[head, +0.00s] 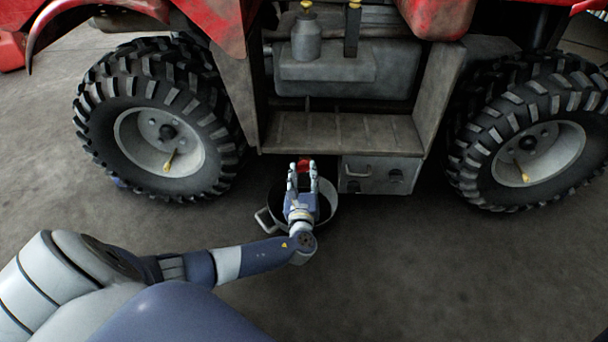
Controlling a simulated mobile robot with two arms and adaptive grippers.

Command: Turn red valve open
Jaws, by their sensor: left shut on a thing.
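The red valve (304,164) shows as a small red patch under the front edge of the quad's footboard, in the middle of the head view. My left gripper (303,168) reaches up to it from below, with its fingers on either side of the red part, and is shut on it. The fingers and the gripper's body hide most of the valve, so its turn position cannot be told. My right gripper is not in view.
A dark round pan (327,208) with a handle (264,221) stands on the floor below my left gripper. A grey metal box (379,175) sits right of the valve. Large tyres (98,110) (500,100) flank the space. The floor in front is clear.

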